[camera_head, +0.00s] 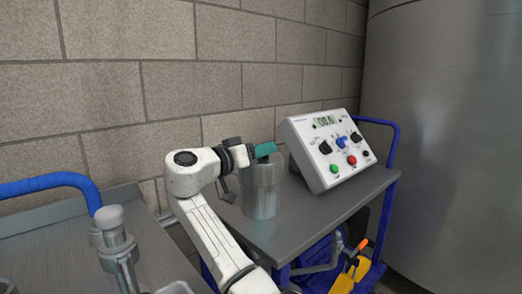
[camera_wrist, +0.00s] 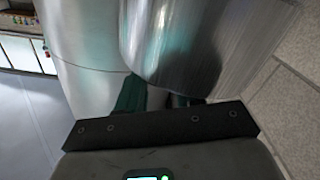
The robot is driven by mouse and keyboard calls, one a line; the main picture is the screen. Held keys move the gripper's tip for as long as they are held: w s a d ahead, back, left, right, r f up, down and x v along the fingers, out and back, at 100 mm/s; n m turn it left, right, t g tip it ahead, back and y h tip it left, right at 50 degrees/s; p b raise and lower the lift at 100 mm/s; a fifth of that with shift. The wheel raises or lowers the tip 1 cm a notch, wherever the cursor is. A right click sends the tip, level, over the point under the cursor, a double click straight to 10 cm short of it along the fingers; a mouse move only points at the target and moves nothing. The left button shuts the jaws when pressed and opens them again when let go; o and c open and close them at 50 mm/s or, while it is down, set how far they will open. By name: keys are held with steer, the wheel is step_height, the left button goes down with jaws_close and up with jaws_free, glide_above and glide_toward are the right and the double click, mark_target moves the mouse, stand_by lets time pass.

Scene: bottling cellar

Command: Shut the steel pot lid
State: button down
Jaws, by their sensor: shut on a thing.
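The steel pot (camera_head: 262,192) is a tall brushed cylinder, upright on the grey cart top beside the control box. My gripper (camera_head: 264,151), with teal fingers, is at the pot's top and comes in from the left. In the wrist view my gripper (camera_wrist: 157,97) is shut at the lower edge of a curved, shiny steel surface (camera_wrist: 192,40), which fills the upper middle and right. I take what it holds to be the pot's lid. The fingers and the wrist hide much of the grip, and I cannot tell the lid's angle.
A white control box (camera_head: 335,152) with knobs and buttons stands close right of the pot. A blue cart handle (camera_head: 388,140) is behind it. A large steel tank (camera_head: 445,130) fills the right. A second cart (camera_head: 60,238) with metal fittings is at left. A block wall (camera_head: 130,85) stands behind.

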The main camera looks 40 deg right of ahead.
steer(key=shift+s+f, duration=0.1)
steer(key=shift+f, duration=0.45)
steer(key=c, duration=0.7)
jaws_free()
steer(key=shift+c, duration=0.2)
steer(key=shift+r, duration=0.35)
step_height(320, 180, up, 3)
steer(key=shift+f+p, duration=0.15)
steer(key=shift+p, duration=0.35)
steer(key=s+a+r+p, duration=0.2)
steer(key=s+a+r, duration=0.1)
steer(key=s+r, duration=0.7)
steer(key=s, duration=0.3)
steer(key=shift+s+a+r+p, duration=0.15)
steer(key=shift+s+r+p, duration=0.2)
steer(key=shift+s+r, duration=0.05)
